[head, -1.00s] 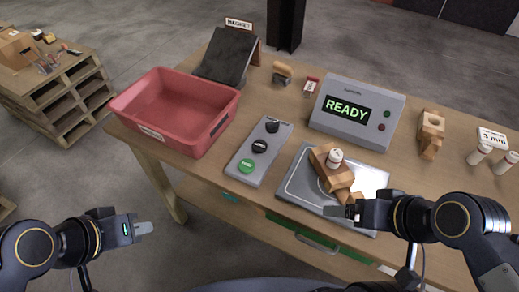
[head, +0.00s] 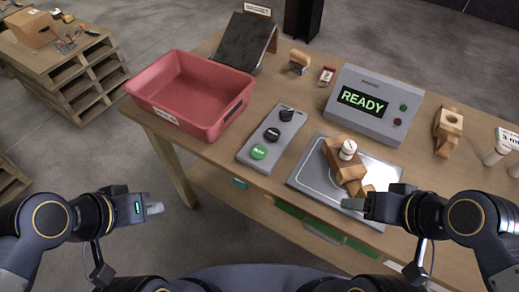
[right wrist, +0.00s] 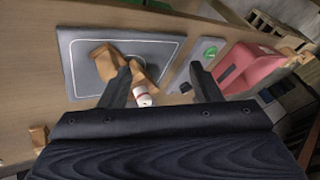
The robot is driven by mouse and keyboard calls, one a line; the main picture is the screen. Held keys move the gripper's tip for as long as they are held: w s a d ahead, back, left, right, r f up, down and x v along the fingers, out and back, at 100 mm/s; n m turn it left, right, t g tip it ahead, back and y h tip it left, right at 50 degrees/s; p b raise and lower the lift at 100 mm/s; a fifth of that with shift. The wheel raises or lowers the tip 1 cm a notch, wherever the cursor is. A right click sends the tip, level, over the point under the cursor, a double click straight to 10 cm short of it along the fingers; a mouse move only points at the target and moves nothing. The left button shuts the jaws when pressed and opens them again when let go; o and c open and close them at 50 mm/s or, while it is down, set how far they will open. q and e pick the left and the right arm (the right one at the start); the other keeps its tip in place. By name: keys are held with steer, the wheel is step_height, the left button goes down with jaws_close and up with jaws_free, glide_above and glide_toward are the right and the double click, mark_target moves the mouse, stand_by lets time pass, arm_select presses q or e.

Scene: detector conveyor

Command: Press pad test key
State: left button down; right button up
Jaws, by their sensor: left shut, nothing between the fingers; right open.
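A grey key panel (head: 249,152) lies on the table with a green key (head: 259,152) at its near end and two dark keys, one mid-panel (head: 272,134) and one at the far end (head: 286,115). My left gripper (head: 155,208) is shut and empty, off the table's front edge, left of the panel. My right gripper (head: 352,204) is open above the pad's near edge. The green key also shows in the right wrist view (right wrist: 210,52).
A grey console (head: 362,101) reading READY stands behind the pad. A red bin (head: 190,92) is on the table's left.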

jaws_close()
stand_by(1.3)
